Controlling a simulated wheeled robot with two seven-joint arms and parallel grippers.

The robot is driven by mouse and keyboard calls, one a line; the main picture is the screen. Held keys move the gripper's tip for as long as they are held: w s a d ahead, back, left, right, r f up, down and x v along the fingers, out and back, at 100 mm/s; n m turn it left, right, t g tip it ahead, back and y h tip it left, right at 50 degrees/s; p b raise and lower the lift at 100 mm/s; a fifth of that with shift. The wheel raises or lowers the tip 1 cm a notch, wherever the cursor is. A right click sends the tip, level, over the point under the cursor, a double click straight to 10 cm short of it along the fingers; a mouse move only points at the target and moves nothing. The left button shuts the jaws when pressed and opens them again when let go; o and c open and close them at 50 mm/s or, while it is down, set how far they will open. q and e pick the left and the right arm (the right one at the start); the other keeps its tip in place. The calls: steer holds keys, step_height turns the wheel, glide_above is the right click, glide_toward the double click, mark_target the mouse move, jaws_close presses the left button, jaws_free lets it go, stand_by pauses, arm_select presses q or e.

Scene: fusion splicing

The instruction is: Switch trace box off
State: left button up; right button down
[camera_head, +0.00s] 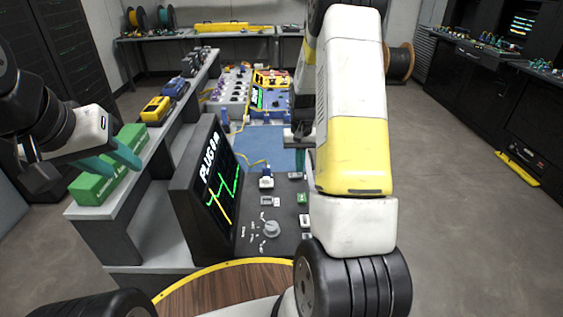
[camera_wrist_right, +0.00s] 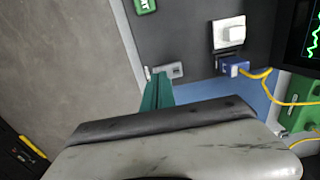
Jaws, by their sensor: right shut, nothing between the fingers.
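The trace box has a tilted dark screen (camera_head: 214,178) reading "PLUG 0 m" with a green and yellow trace, and a flat dark panel (camera_head: 277,243) with a grey knob (camera_head: 271,228) and small fittings. My right gripper (camera_head: 299,160) is shut and empty, pointing down over the panel's far part. In the right wrist view its teal fingers (camera_wrist_right: 157,80) end beside a small silver switch-like fitting (camera_wrist_right: 170,71); I cannot tell whether they touch or which way it is set. My left gripper (camera_head: 117,164) is open and empty above the green boxes at the left.
A white block with a blue plug (camera_wrist_right: 236,66) and yellow cable stands on the panel. Green boxes (camera_head: 98,188) and a yellow device (camera_head: 155,110) sit on the left shelf. A blue mat (camera_head: 268,148) lies beyond the panel. My right arm hides part of the right side.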

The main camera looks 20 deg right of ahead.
steer(key=shift+f, duration=0.65)
steer(key=shift+r, duration=3.55)
steer(key=shift+r, duration=0.1)
steer(key=s+a+r+t, duration=0.1)
steer(key=s+a+r, duration=0.2)
steer(key=r, duration=0.2)
steer(key=s+a+r+n+t+y, duration=0.1)
steer(key=s+a+r, duration=0.1)
steer(key=s+r, duration=0.3)
steer(key=s+a+r+t, duration=0.1)
steer(key=s+a+r, duration=0.15)
steer(key=r, duration=0.35)
steer(key=s+a+r+n+t, duration=0.1)
steer(key=s+a+r, duration=0.1)
steer(key=s, duration=0.5)
steer(key=s+a+r+n+t+y, duration=0.1)
steer(key=s+a+r+t, duration=0.1)
steer(key=s, duration=0.5)
steer(key=shift+s+a+r, duration=0.2)
steer(key=shift+a+r, duration=0.5)
steer(key=shift+a, duration=0.35)
